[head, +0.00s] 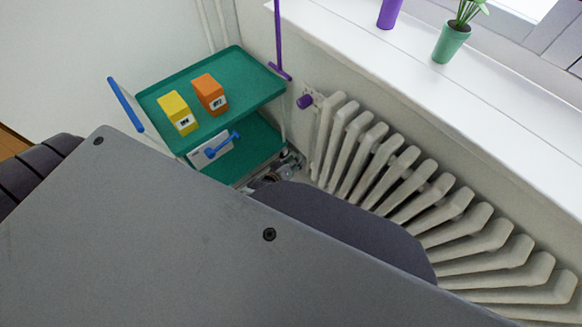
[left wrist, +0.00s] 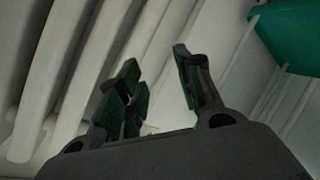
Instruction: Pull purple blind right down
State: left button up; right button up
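A thin purple rod (head: 278,38) hangs along the wall at the top of the head view, left of the windowsill. A purple crossbar (head: 280,72) is at its lower end. I take it for part of the blind; no blind cloth shows. My left gripper (head: 287,165) shows small and partly hidden behind my own grey body, low between the cart and the radiator, well apart from the rod. In the left wrist view my left gripper (left wrist: 158,72) has its fingers spread with nothing between them. My right gripper is out of view.
A green cart (head: 250,70) holds a yellow box (head: 176,112) and an orange box (head: 210,93). A white radiator (head: 400,165) with a purple knob (head: 305,101) stands under the windowsill (head: 400,50). A purple pot (head: 389,14) and a green plant pot (head: 450,43) stand on the sill.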

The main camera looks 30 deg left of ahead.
pick_arm(q)
jog(key=shift+m+g, duration=0.8)
jog(key=shift+s+f+p, duration=0.15)
jog(key=shift+s+f, duration=0.45)
jog(key=shift+f, duration=0.25)
jog(key=shift+s+f+p, duration=0.15)
jog(key=shift+s+f, duration=0.45)
jog(key=shift+f, duration=0.2)
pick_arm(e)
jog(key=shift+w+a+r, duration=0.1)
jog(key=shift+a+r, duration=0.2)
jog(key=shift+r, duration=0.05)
